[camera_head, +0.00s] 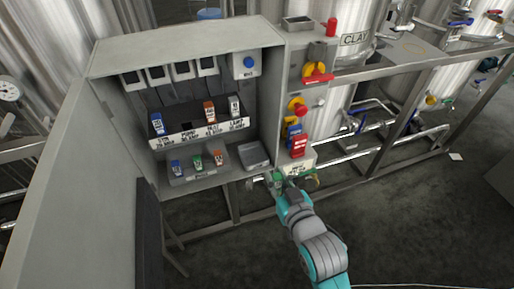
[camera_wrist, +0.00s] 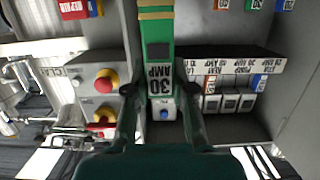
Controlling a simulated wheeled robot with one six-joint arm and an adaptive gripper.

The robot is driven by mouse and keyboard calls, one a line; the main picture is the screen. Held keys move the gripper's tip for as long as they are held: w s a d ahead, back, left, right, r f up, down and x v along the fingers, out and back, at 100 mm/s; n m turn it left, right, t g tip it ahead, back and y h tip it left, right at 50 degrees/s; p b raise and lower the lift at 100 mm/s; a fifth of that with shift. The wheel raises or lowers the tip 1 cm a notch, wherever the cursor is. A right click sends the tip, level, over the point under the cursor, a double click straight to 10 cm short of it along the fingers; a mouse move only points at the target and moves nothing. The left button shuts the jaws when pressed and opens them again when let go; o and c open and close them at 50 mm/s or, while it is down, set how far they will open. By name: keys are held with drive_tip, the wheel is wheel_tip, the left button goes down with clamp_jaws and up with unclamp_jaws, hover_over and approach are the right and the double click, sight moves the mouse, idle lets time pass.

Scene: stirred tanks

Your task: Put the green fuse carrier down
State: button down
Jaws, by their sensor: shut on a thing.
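My gripper (camera_head: 277,182) is shut on the green fuse carrier (camera_wrist: 159,40), which is marked "30 AMP" in the wrist view. It holds the carrier in front of the lower right corner of the open cabinet (camera_head: 190,42). In the wrist view the two fingers of my gripper (camera_wrist: 159,92) press on the carrier's sides. The carrier is small and partly hidden by my gripper in the head view. A shallow empty grey tray (camera_head: 254,163) is in the cabinet, just left of and above my gripper.
A lower tray (camera_head: 205,175) holds blue, green and orange carriers. The labelled rack (camera_head: 195,136) above holds blue, orange and grey ones, with a gap by the blue one. The cabinet door (camera_head: 75,190) stands open at left.

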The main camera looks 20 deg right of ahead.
drive_tip(key=w, duration=2)
drive_tip(key=f, duration=0.6)
drive_tip(key=shift+s+d+f, duration=0.1)
drive_tip(key=shift+s+f, duration=0.1)
drive_tip(key=shift+s, duration=0.05)
drive_tip(key=shift+w+f, duration=0.2)
drive_tip(key=shift+f, duration=0.15)
drive_tip(key=c, duration=1)
unclamp_jaws()
drive_tip(key=shift+f, duration=0.1)
